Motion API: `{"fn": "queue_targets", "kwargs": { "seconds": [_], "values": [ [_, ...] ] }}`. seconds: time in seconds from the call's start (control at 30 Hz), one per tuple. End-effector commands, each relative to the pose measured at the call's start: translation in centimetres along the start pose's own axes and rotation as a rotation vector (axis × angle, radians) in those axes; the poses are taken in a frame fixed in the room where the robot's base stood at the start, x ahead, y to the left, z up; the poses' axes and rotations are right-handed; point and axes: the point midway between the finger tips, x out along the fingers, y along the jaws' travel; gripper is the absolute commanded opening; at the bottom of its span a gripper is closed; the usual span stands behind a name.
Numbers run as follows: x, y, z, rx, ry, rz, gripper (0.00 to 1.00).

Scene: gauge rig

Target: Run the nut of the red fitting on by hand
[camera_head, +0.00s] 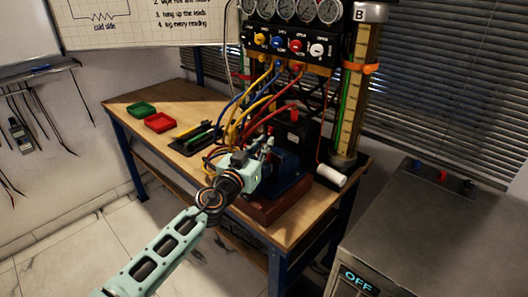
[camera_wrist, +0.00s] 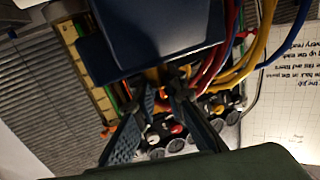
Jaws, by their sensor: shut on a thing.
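My gripper (camera_head: 268,146) reaches to the front of the blue and dark machine (camera_head: 290,165) on the bench. In the wrist view its two fingers (camera_wrist: 160,88) close together below a dark blue block (camera_wrist: 155,30). They are shut on a small part, probably the nut of the red fitting, mostly hidden between the fingertips. The red hose (camera_head: 272,118) curves down from the panel towards the gripper. It also shows right of the fingers in the wrist view (camera_wrist: 210,66). I cannot see the threads or how far the nut is on.
Blue and yellow hoses hang close beside the gripper. Behind stand the valve panel (camera_head: 291,47) with several gauges and a yellow scaled column (camera_head: 358,100). Green (camera_head: 141,109) and red (camera_head: 159,123) trays lie at the bench's left. A white roll (camera_head: 331,176) lies at right.

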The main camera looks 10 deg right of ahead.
Motion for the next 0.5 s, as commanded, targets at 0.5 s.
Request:
{"fn": "queue_targets", "kwargs": {
  "seconds": [0.5],
  "values": [
    [0.14, -0.29, 0.42, -0.001, 0.004, 0.391, 0.0]
  ]
}}
